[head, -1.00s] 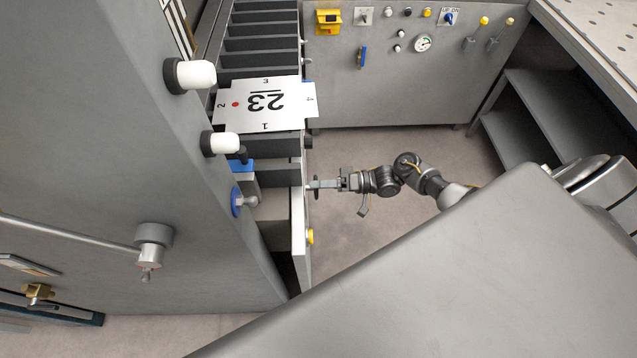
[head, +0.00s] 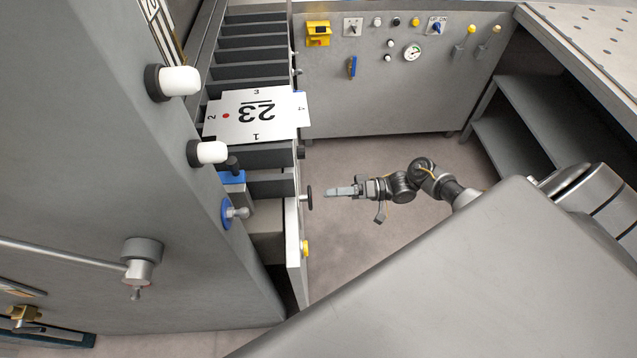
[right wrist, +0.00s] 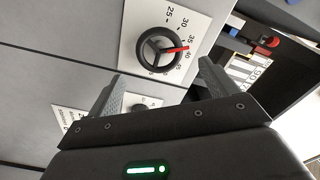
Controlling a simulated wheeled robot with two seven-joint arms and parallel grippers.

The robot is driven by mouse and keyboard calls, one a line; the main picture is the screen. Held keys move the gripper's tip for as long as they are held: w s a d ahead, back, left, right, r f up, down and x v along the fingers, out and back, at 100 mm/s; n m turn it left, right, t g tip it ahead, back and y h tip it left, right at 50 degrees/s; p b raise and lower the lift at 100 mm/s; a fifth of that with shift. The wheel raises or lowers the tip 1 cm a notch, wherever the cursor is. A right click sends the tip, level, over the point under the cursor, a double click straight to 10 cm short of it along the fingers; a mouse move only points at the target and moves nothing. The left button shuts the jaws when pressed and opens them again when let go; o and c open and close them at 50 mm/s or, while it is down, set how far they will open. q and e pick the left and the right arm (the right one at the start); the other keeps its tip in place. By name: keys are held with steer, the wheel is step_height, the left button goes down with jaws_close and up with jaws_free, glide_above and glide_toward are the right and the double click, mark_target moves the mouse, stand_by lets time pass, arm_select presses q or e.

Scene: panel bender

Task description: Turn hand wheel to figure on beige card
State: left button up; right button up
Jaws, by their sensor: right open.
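The hand wheel (right wrist: 158,50) is a dark ring with spokes on a white scale plate (right wrist: 205,22) in the right wrist view. Its red pointer lies between 35 and 40. In the head view the wheel (head: 309,197) shows edge-on, on the side of the grey machine. My right gripper (head: 328,192) is open and empty, a short gap to the right of the wheel. In the right wrist view its two fingers (right wrist: 162,72) stand apart below the wheel. I cannot make out a beige card. My left gripper is not in view.
A white sheet marked 23 (head: 240,128) lies on the machine above the wheel. A yellow button (head: 305,248) sits below the wheel. A grey control panel (head: 400,105) stands at the back. A second dark knob (right wrist: 148,103) shows between my fingers. The floor beyond my arm is clear.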

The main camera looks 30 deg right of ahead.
steer(key=shift+b+v, duration=0.55)
steer(key=shift+v, duration=1.95)
